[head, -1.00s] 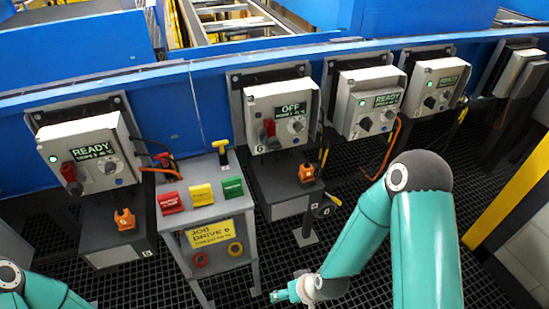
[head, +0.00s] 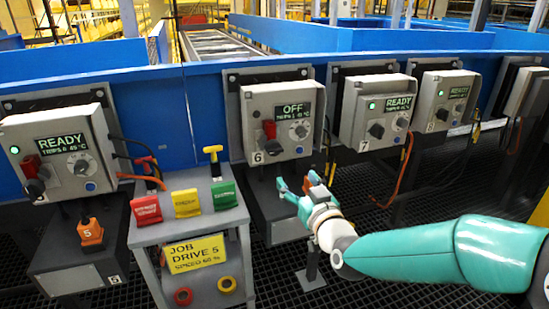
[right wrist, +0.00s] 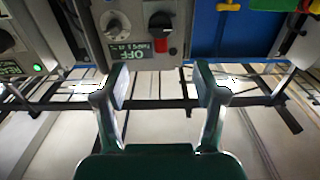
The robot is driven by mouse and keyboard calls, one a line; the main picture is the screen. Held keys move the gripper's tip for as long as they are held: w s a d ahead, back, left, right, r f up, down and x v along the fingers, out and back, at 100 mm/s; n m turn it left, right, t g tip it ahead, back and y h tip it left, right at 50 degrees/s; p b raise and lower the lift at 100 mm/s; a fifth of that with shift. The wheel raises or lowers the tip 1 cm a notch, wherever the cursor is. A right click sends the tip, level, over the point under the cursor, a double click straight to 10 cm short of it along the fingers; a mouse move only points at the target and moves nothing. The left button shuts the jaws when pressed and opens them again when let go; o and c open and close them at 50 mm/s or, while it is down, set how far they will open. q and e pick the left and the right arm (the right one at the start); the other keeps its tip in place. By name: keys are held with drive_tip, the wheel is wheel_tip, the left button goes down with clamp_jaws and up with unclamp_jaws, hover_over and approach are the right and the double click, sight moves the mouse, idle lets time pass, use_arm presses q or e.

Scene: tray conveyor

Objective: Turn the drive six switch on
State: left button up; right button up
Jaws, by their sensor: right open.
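The drive six box (head: 278,118) is a grey panel marked 6 on the blue conveyor wall. Its display (head: 292,111) reads OFF. My right gripper (head: 294,187) is open and empty, below and in front of this box. In the right wrist view the box appears upside down, with the OFF display (right wrist: 117,42) and the red and black switch (right wrist: 160,28) beyond the open fingertips (right wrist: 160,86). They look apart from the switch. My left gripper is out of view.
Drive box 7 (head: 378,108) and box 8 (head: 440,100) stand to the right, and box 5 (head: 62,150) to the left. The small job table (head: 210,222) with red, yellow and green blocks stands left of the gripper. An orange cable (head: 404,165) hangs below box 7.

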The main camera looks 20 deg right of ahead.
sight(276, 153)
drive_tip(key=w, duration=1.4)
drive_tip(key=shift+w+a+f, duration=0.1)
drive_tip(key=shift+w+a, duration=0.2)
drive_tip(key=shift+w, duration=0.05)
